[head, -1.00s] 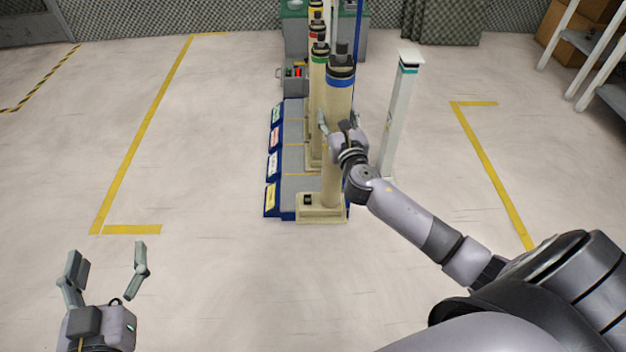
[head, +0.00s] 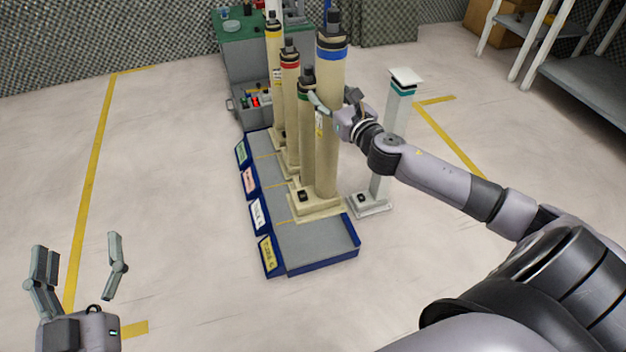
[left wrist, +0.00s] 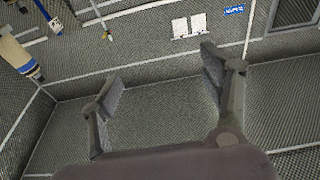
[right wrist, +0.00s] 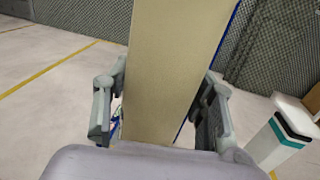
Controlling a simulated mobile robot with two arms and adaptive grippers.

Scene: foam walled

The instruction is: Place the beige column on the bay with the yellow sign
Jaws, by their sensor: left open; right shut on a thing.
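The beige column with a blue band (head: 327,125) is upright, with my right gripper (head: 335,113) shut around its upper part. The right wrist view also shows its beige shaft (right wrist: 175,75) between the fingers. Its square base (head: 318,206) appears over the platform just behind the front bay; I cannot tell whether it touches. The yellow sign (head: 268,256) marks the front bay (head: 318,246), whose grey floor is bare. My left gripper (head: 80,262) is open and empty at the lower left, away from the platform.
Beige columns with green (head: 307,135), red (head: 291,105) and yellow (head: 275,80) bands stand in line behind. A white column with a teal band (head: 384,145) stands close on the right. A green-topped bench (head: 240,30) is behind. Floor left and in front is clear.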

